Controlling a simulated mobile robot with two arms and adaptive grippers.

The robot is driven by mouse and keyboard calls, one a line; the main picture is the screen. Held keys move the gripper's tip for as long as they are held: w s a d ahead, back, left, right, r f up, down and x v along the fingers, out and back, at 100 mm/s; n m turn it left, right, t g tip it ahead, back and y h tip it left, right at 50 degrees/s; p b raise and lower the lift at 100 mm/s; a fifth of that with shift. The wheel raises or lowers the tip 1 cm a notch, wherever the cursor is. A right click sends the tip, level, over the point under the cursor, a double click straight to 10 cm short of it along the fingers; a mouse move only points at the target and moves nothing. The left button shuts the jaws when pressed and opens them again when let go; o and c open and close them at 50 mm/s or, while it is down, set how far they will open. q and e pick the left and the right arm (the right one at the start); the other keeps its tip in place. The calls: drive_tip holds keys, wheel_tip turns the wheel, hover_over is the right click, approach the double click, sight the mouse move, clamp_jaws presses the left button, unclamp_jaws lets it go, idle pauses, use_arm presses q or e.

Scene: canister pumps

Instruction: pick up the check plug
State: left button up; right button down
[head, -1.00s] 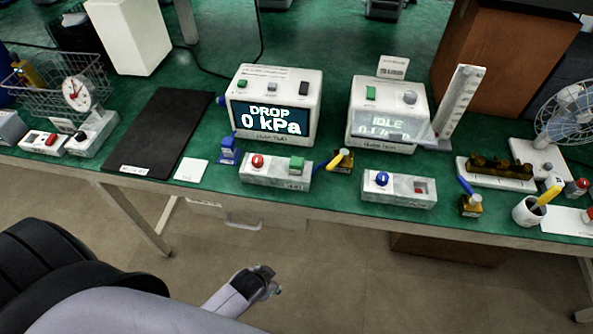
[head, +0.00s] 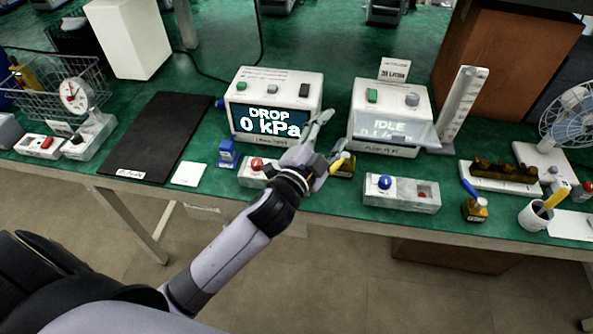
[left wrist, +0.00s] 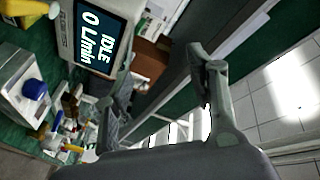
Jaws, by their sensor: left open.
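I cannot tell for sure which piece is the check plug. A white block with a red knob (head: 257,164) stands at the table's front, partly hidden by my left gripper (head: 331,136). A second white block (head: 402,197) carries a blue knob (head: 385,182) and a small red part. A small blue piece (head: 228,154) stands left of the first block. My left gripper is open over the front edge, in front of the gap between the DROP 0 kPa unit (head: 266,119) and the IDLE unit (head: 388,125). Its spread fingers show in the left wrist view (left wrist: 162,72). My right gripper is out of view.
A yellow-handled piece (head: 339,166) stands close by my left gripper. A brown-topped rack (head: 500,178), a white cup (head: 535,215) and a fan (head: 567,120) stand at right. A black mat (head: 155,140) and wire basket (head: 50,90) are at left.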

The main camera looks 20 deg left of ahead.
use_arm(q)
drive_tip(key=d+r+m+t+h, duration=0.2)
drive_tip(key=d+r+m+h, duration=0.65)
drive_tip(key=r+m, duration=0.2)
drive_tip(key=s+d+r+m+g+h, duration=0.2)
drive_tip(key=d+m+g+h, duration=0.4)
drive_tip(key=m, duration=0.4)
drive_tip(key=s+d+r+m+g+h, duration=0.1)
drive_tip(key=s+d+m+g+h, duration=0.25)
drive_tip(key=m+g, duration=0.6)
drive_tip(key=w+a+f+m+g+y, duration=0.2)
drive_tip(key=a+f+m+g+y, duration=0.4)
drive_tip(key=f+m+y, duration=0.45)
drive_tip(key=w+a+t+y, duration=0.25)
drive_tip(key=a+y, duration=0.75)
drive_tip(key=a, duration=0.9)
drive_tip(key=shift+n+g, duration=0.35)
drive_tip(key=shift+g, duration=0.15)
wheel_tip(320, 180, down, 11)
drive_tip(key=shift+w+r+p, duration=0.15)
drive_tip(key=shift+p, duration=0.65)
drive_tip(key=f+p, duration=0.1)
drive_tip(key=f, duration=0.3)
drive_tip(key=shift+w+a+f+p, duration=0.1)
drive_tip(key=shift+a+f+p, duration=0.15)
drive_tip(key=shift+p, duration=0.15)
drive_tip(key=shift+f, duration=0.6)
